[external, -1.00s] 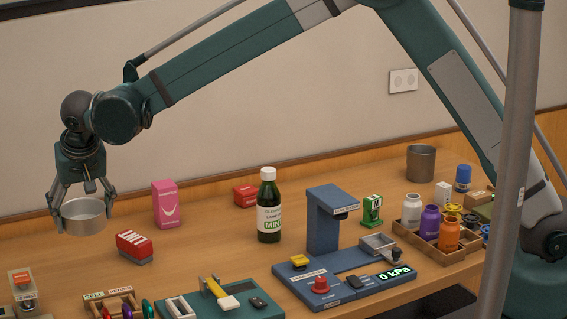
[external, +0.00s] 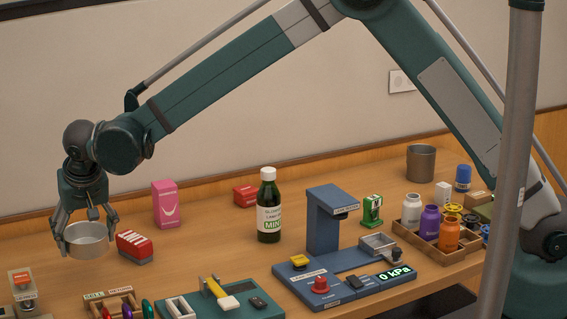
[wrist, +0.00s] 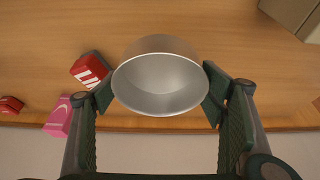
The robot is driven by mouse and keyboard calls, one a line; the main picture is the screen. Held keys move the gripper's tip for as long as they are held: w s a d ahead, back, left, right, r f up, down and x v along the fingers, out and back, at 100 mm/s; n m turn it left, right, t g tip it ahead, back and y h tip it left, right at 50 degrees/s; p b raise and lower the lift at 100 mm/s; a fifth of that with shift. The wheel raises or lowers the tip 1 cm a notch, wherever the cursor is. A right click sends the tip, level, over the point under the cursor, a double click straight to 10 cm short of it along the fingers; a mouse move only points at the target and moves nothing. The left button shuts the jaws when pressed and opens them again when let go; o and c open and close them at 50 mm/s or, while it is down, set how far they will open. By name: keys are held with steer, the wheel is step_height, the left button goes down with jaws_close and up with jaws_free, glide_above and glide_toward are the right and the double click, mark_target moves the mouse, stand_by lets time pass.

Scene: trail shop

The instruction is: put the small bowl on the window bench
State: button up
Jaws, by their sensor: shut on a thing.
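The small bowl (external: 87,241) is a round, silvery metal bowl, upright between the fingers of my gripper (external: 86,232) at the left of the external view. My gripper is shut on it, one finger on each side. In the wrist view the bowl (wrist: 160,78) opens toward the camera and looks empty, with the finger pads of my gripper (wrist: 160,95) at its sides. The bowl appears held above the wooden bench (external: 205,250); the exact gap is hard to tell. I cannot tell which surface is the window bench.
A red and white box (external: 134,247) stands close right of the bowl, with a pink box (external: 165,204) behind. A dark green bottle (external: 269,206) and a blue press (external: 325,220) stand further right. A rack marked sell and return (external: 110,299) is in front.

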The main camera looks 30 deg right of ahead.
mark_target(92, 257)
steer(key=shift+f, duration=2.6)
steer(key=shift+f, duration=0.1)
steer(key=shift+f, duration=1.75)
steer(key=shift+f+b, duration=0.15)
steer(key=shift+b, duration=0.25)
steer(key=o, duration=0.9)
steer(key=shift+o, duration=0.2)
steer(key=shift+p+v, duration=0.5)
steer(key=shift+v, duration=5.65)
